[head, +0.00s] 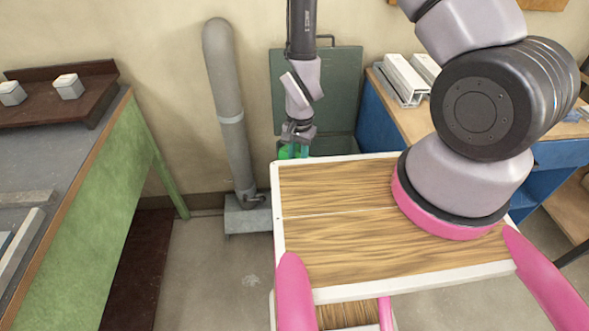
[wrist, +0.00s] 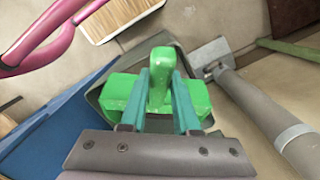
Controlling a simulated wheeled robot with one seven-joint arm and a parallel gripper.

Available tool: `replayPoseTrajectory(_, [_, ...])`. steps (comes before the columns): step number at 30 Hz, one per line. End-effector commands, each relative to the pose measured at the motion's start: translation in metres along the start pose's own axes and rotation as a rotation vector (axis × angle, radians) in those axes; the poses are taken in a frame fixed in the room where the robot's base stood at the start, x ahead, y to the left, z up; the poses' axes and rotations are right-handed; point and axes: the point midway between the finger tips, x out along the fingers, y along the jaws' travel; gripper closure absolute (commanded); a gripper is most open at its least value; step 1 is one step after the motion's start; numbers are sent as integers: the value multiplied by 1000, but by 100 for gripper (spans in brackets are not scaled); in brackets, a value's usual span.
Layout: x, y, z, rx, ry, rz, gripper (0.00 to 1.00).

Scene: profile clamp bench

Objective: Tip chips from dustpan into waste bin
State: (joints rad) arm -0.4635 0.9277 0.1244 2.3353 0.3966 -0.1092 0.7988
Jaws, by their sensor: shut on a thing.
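My gripper (wrist: 162,72) is shut on the upright grip of a bright green dustpan (wrist: 123,92), with a teal finger on each side of it. In the head view my gripper (head: 296,142) hangs down behind the wooden deck, and only a little of the green dustpan (head: 285,153) shows. A grey-green waste bin (head: 345,88) stands against the wall behind my gripper. In the wrist view the waste bin's dark rim (wrist: 96,97) shows beneath and around the dustpan. No chips can be made out in either view; the dustpan's inside is hidden.
A grey duct pipe (head: 229,115) rises left of the bin from a floor box (head: 247,215). A green bench (head: 90,205) stands at left. A blue bench (head: 372,125) with white profiles (head: 402,80) is close on the right. Floor at lower left is clear.

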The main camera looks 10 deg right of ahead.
Motion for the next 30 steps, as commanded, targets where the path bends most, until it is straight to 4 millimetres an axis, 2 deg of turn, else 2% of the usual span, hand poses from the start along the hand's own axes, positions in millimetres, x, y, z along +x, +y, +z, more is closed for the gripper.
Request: replayPoseTrajectory(30, [-53, -1, -82, 5, -403, -2, 100])
